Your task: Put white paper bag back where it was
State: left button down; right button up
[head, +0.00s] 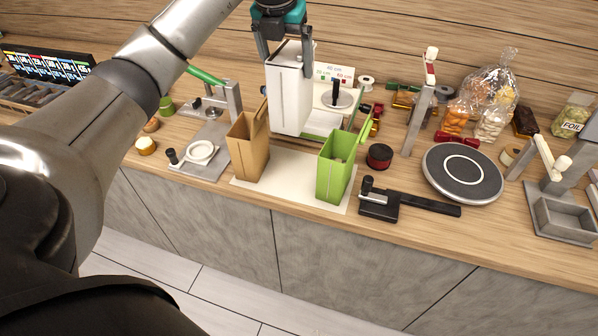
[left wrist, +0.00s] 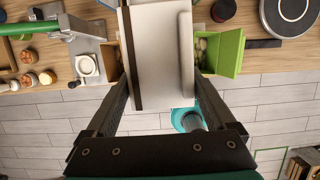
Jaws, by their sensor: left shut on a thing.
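The white paper bag (head: 287,100) is upright in my left gripper (head: 285,62), whose fingers are shut on its upper part. In the head view it shows between and behind a brown bag (head: 246,148) and a green bag (head: 335,170). Both of those stand on a pale mat (head: 290,178), with a bare part of the mat between them. I cannot tell whether the white bag's base touches anything. In the left wrist view the white bag (left wrist: 160,55) fills the space between the fingers (left wrist: 160,85). My right gripper is not in view.
A grey device with a white ring (head: 200,152) stands left of the mat. A black-handled tool (head: 410,203) and a round turntable (head: 462,173) are to the right. A scale with a round plate (head: 341,98) stands behind. The counter's front edge is close to the mat.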

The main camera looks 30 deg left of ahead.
aim_at(289, 125)
pick_arm(q)
notch_tip(289, 125, down, 15)
jog(key=shift+f+p, duration=0.1)
jog(key=shift+p, duration=0.25)
notch_tip(289, 125, down, 5)
jog(key=shift+r, duration=0.1)
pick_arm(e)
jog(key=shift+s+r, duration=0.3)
pick_arm(q)
grip_release()
jog(key=shift+f, duration=0.2)
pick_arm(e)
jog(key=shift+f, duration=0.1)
